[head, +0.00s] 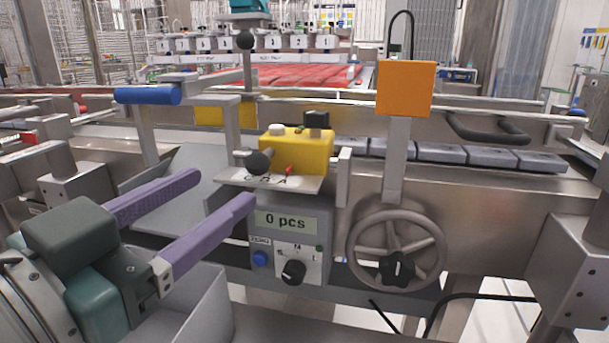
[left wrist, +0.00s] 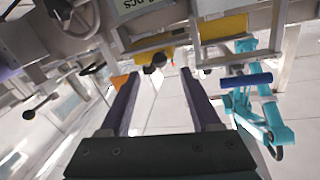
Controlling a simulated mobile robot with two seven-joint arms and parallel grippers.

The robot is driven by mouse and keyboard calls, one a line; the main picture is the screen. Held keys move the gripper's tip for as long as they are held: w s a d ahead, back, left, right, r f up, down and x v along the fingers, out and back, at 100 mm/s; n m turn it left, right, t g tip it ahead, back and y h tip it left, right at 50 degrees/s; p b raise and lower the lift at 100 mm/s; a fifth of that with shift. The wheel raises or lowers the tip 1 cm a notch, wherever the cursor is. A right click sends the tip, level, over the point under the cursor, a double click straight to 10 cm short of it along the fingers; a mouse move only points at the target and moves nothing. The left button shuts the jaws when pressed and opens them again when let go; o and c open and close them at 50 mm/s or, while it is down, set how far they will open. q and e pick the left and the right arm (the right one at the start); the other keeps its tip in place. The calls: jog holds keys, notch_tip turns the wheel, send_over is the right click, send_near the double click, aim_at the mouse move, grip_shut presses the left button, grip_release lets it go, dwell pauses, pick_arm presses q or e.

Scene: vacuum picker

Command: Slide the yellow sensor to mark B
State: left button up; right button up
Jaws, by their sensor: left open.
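The yellow sensor (head: 310,150) is a yellow block with a white cap and a black part on top. It sits on a small metal plate (head: 307,185) with scale marks, too small to read for mark B. A black ball knob (head: 258,162) sticks out at its left front. My left gripper (head: 222,190), with purple fingers, is open and empty, in front and to the left of the sensor. In the left wrist view the open fingers (left wrist: 160,75) point toward a black knob (left wrist: 155,64), with part of a yellow body behind it. My right gripper is not in view.
Below the plate is a grey control box (head: 285,240) reading "0 pcs", with a knob and blue button. A handwheel (head: 397,249) and orange block (head: 405,89) stand to its right. A blue-handled bar (head: 148,95) lies at the left, a second ball knob (head: 245,39) above.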

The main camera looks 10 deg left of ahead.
aim_at(250, 170)
pick_arm(q)
jog(key=x, duration=0.7)
jog(key=shift+b, duration=0.3)
jog(key=shift+c, duration=0.4)
grip_shut()
dwell(0.6)
